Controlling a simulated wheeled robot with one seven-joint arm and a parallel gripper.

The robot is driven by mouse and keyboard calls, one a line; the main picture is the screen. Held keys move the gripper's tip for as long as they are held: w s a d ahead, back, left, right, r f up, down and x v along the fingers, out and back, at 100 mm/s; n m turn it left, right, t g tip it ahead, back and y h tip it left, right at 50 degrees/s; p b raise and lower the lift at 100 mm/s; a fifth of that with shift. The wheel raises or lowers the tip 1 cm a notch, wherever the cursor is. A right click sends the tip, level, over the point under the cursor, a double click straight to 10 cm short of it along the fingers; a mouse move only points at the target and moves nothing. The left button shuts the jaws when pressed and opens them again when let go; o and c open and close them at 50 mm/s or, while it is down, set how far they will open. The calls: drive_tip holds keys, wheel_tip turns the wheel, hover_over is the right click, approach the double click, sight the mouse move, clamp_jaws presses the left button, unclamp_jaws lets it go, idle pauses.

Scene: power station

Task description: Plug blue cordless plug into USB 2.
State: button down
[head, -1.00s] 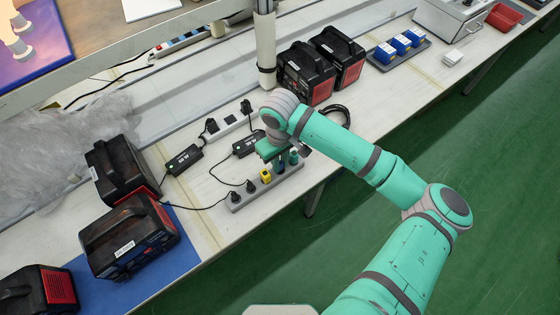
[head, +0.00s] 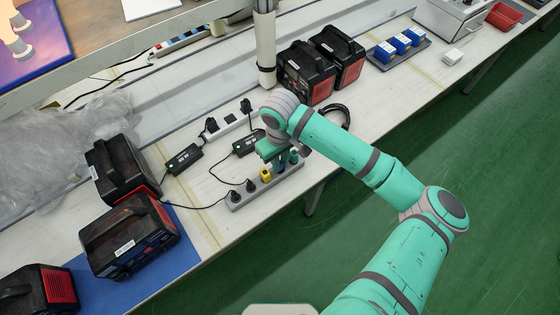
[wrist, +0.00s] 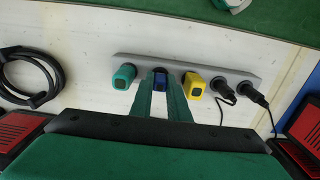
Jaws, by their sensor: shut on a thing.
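A grey power strip (head: 290,176) lies along the front edge of the white bench; in the wrist view (wrist: 209,71) it crosses the upper middle. My gripper (wrist: 160,90) is over it, its two green fingers shut on the blue plug (wrist: 160,78). The blue plug sits at the strip between a green plug (wrist: 124,75) and a yellow plug (wrist: 194,84). I cannot tell whether it is fully seated; its lower part and the slot are hidden. In the head view the blue plug (head: 281,167) shows just under my gripper (head: 276,158). No USB labels are readable.
Two black corded plugs (head: 243,191) stand on the strip's left end. A white power strip (head: 229,126) and black adapters (head: 183,159) lie behind. Black-red power units (head: 130,237) stand left, others (head: 306,73) behind. A coiled black cable (head: 345,115) lies right of my wrist.

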drive_tip(key=c, duration=1.6)
unclamp_jaws()
wheel_tip(320, 180, up, 11)
drive_tip(key=shift+f, duration=0.15)
drive_tip(key=shift+s, duration=0.1)
